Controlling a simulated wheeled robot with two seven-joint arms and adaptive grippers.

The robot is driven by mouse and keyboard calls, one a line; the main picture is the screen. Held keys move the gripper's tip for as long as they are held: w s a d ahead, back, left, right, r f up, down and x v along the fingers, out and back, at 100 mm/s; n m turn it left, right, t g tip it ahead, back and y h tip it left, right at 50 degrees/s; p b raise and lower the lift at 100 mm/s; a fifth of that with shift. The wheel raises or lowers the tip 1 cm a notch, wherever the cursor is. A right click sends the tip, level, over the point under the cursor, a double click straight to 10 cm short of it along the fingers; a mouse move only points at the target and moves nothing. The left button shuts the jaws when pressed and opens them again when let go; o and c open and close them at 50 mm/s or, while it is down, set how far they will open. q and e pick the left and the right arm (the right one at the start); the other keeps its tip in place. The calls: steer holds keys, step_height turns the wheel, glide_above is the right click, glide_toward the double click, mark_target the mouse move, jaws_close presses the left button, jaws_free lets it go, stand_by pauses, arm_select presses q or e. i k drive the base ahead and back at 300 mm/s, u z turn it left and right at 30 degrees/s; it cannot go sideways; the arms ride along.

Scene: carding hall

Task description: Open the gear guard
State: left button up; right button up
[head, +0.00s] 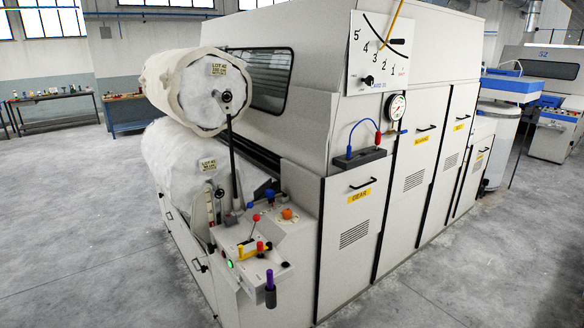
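The gear guard (345,260) is a pale grey panel door on the near corner of the large machine, in the middle of the head view. It carries a yellow label (359,196) reading GEAR, a dark bar handle (360,183) near its top and a louvred vent (354,235) lower down. The guard looks shut, flush with the machine's side. Neither of my grippers shows in the head view.
Left of the guard juts a control shelf (262,240) with coloured knobs and levers. Above are a dark block (358,158) with a cable, a gauge (397,107) and a dial board (379,55). More doors (415,180) continue right. Floor (470,290) at right is clear.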

mark_target(354, 206)
steer(key=i, duration=1)
steer(key=z, duration=1.6)
steer(key=i, duration=2.1)
steer(key=u, duration=2.5)
